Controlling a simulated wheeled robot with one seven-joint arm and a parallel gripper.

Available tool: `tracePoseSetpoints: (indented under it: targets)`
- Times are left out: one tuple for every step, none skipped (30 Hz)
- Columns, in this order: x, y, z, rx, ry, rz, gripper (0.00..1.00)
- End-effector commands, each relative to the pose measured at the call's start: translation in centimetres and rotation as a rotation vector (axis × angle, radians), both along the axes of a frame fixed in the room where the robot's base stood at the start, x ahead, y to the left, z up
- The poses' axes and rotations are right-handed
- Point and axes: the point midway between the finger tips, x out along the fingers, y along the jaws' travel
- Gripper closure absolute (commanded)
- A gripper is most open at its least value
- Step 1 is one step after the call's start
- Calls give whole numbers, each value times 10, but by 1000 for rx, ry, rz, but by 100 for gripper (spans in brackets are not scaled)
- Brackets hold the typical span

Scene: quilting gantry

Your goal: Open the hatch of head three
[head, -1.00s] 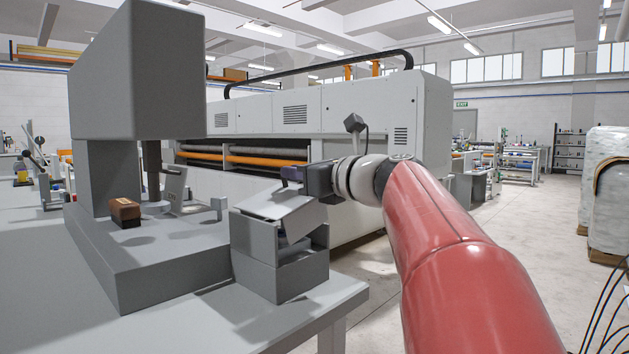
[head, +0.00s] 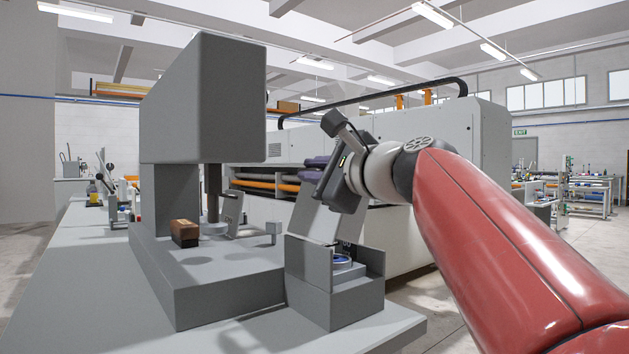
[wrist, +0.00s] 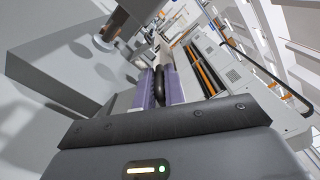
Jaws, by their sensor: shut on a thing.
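The hatch (head: 316,221) is a flat grey panel on a small grey box (head: 350,301) at the near right corner of the machine base. The hatch stands steeply raised, and a blue ring-shaped part (head: 342,262) shows inside the box under it. My gripper (head: 314,168) is at the upper edge of the hatch. In the wrist view its purple fingers (wrist: 161,88) are closed around a dark rounded bar (wrist: 160,82), apparently the hatch's handle. The exact contact is partly hidden in the head view by my gripper's body.
A tall grey machine head (head: 203,100) stands left of the box, with a brown block (head: 185,233) and a small grey post (head: 273,231) on its base. The grey table (head: 95,290) is clear at left. A long white machine (head: 430,140) stands behind my arm.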

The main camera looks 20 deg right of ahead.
Motion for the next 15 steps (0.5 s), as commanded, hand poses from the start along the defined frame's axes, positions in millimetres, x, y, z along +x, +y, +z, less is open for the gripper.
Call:
tracePoseSetpoints:
  targets:
    - [-2,6,-3,-32,-9,6,100]
    - [-2,8,-3,-50,-16,6,100]
    - [-3,11,-4,-75,-25,7,100]
    - [-4,13,-4,-92,-31,7,100]
    - [-5,15,-4,-108,-36,6,100]
    - [-5,17,-4,-129,-44,6,100]
    - [-6,18,-4,-142,-49,6,100]
    - [-6,19,-5,-155,-53,5,100]
    - [-7,21,-5,-171,-59,4,100]
    - [-7,22,-5,-182,-63,4,100]
    - [-8,23,-5,-190,-66,4,100]
    - [-8,24,-5,-201,-69,4,100]
    - [-8,25,-6,-208,-71,4,100]
    - [-8,25,-6,-215,-74,4,100]
    - [-8,26,-6,-223,-76,5,100]
